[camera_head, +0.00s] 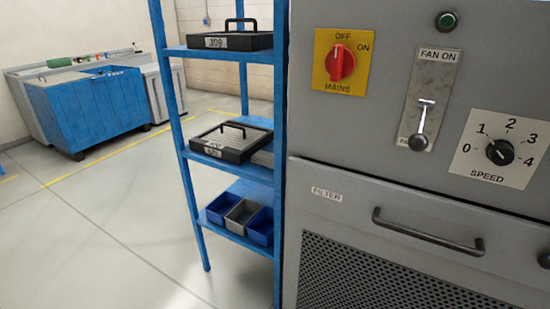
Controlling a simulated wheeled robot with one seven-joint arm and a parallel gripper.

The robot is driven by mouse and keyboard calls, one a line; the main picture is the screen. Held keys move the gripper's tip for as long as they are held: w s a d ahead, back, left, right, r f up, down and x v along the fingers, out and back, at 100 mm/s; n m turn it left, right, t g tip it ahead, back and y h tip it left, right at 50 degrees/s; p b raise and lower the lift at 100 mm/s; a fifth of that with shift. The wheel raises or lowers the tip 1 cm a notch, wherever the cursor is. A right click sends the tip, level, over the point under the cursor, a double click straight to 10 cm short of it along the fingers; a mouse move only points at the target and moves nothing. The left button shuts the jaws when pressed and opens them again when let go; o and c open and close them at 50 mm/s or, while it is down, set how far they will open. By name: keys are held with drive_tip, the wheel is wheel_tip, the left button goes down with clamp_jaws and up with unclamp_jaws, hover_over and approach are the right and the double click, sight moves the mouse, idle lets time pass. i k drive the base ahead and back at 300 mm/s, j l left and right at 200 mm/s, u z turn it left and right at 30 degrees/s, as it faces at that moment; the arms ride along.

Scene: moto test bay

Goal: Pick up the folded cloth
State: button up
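I see no folded cloth in the head view. My gripper and arm do not show in this view either. Whether the cloth lies outside the picture or behind something, I cannot tell.
A grey control cabinet (375,172) fills the right side, with a red mains knob (341,63), a fan lever (422,125), a speed dial (500,151) and a drawer handle (427,233). A blue shelf rack (183,130) holds cases and bins. A blue bench (90,112) stands far left; floor between is clear.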

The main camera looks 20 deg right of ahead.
sight(262, 158)
drive_tip(key=z, duration=4.3)
drive_tip(key=u, duration=4.3)
drive_tip(key=i+j, duration=0.25)
drive_tip(key=j, duration=0.15)
drive_tip(key=i+j, duration=0.2)
drive_tip(key=j, duration=0.2)
